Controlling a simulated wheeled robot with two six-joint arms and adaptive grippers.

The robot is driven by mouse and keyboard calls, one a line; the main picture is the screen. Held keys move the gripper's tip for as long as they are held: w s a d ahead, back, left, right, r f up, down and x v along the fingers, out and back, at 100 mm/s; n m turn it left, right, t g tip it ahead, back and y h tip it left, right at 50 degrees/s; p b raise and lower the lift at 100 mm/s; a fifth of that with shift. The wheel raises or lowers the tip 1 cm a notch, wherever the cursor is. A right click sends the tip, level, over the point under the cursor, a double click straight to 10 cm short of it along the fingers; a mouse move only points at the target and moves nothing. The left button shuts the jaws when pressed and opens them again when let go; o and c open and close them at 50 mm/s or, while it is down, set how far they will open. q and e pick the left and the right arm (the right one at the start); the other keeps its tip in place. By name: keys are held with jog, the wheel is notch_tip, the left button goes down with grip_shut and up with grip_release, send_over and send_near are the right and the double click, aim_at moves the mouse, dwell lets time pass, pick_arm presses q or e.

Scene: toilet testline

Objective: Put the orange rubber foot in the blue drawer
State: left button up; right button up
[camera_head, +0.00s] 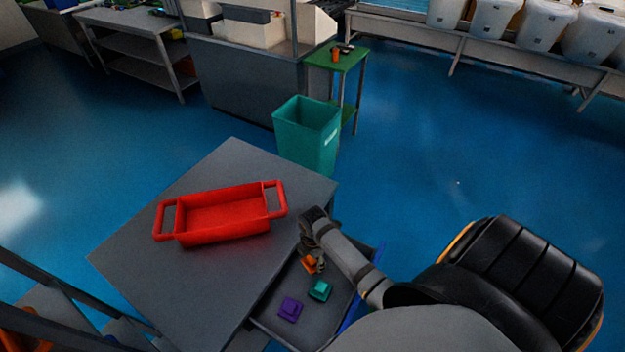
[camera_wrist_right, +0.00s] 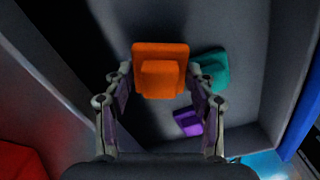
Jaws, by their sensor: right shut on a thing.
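The orange rubber foot (camera_head: 310,264) is between the fingertips of my right gripper (camera_head: 313,258), which is shut on it. It also shows in the right wrist view (camera_wrist_right: 160,72), centred between the two fingers. The foot is over the inside of the open blue drawer (camera_head: 352,311), towards its far end; its exact height above the drawer floor is hard to tell. The drawer has a grey inside and a blue front, seen at the right of the wrist view (camera_wrist_right: 304,100). A teal foot (camera_head: 320,290) and a purple foot (camera_head: 291,309) lie in the drawer. My left gripper is not in view.
A red tray (camera_head: 222,236) with two handles stands on the grey table top (camera_head: 150,250), left of the drawer. A green bin (camera_head: 306,140) stands behind the table. A black padded seat (camera_head: 530,275) is at the right. Blue floor beyond is clear.

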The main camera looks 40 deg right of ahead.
aim_at(313, 261)
jog(key=f, duration=0.4)
jog(key=shift+w+d, duration=0.25)
jog(key=shift+w, duration=0.15)
jog(key=o, duration=0.9)
jog(key=shift+f, duration=0.15)
notch_tip(313, 261, up, 12)
jog(key=shift+r, duration=0.15)
